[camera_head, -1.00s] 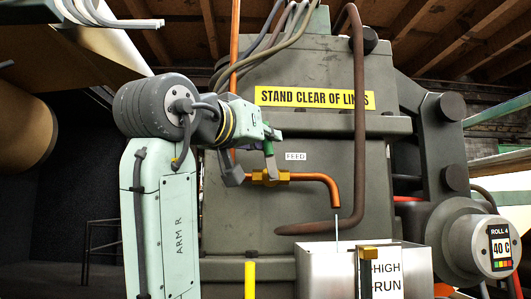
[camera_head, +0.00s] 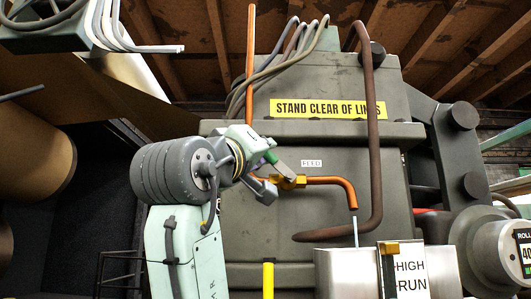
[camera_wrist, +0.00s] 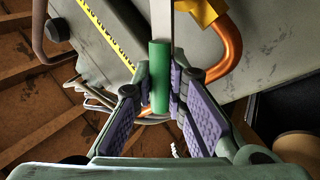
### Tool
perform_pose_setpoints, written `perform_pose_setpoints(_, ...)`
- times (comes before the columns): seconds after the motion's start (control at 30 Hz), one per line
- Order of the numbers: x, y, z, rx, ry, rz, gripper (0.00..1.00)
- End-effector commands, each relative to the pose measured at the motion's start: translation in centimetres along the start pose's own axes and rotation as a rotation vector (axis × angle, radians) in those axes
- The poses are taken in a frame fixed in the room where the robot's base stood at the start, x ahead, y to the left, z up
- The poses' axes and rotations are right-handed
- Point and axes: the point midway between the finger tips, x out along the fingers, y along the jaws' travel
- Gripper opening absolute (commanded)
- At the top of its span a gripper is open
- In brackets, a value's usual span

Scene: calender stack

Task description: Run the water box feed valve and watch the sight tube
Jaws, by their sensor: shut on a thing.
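My gripper (camera_head: 268,162) is shut on the green grip of the valve lever. The green grip (camera_wrist: 160,78) shows between the purple-padded fingers in the wrist view. The grey lever (camera_head: 286,168) slants up and left from the brass feed valve (camera_head: 290,182), below the FEED label (camera_head: 312,163). The copper pipe (camera_head: 330,181) bends down to an open end. A thin water stream (camera_head: 356,232) falls from it into the steel water box (camera_head: 345,265). The sight tube (camera_head: 388,275), with a brass top, stands at the box front beside the HIGH/RUN plate (camera_head: 411,274). Its level is not readable.
A brown pipe (camera_head: 374,120) runs down the grey machine housing, right of the valve. A yellow post (camera_head: 268,280) stands below my gripper. A roll gauge (camera_head: 524,255) is cut off at the right edge. Large rolls (camera_head: 35,145) are at the left.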

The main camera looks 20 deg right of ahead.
Motion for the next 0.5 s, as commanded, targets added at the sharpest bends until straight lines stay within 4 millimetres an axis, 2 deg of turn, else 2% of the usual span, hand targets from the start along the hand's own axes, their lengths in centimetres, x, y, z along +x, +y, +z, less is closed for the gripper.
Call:
perform_pose_setpoints(0.43, -0.06, -0.06, 0.01, -0.01, 0.006, 0.0, 0.0)
perform_pose_setpoints(0.47, -0.06, -0.06, 0.01, -0.01, 0.006, 0.0, 0.13)
perform_pose_setpoints(0.5, -0.06, -0.06, 0.01, -0.009, 0.006, 0.0, 0.16)
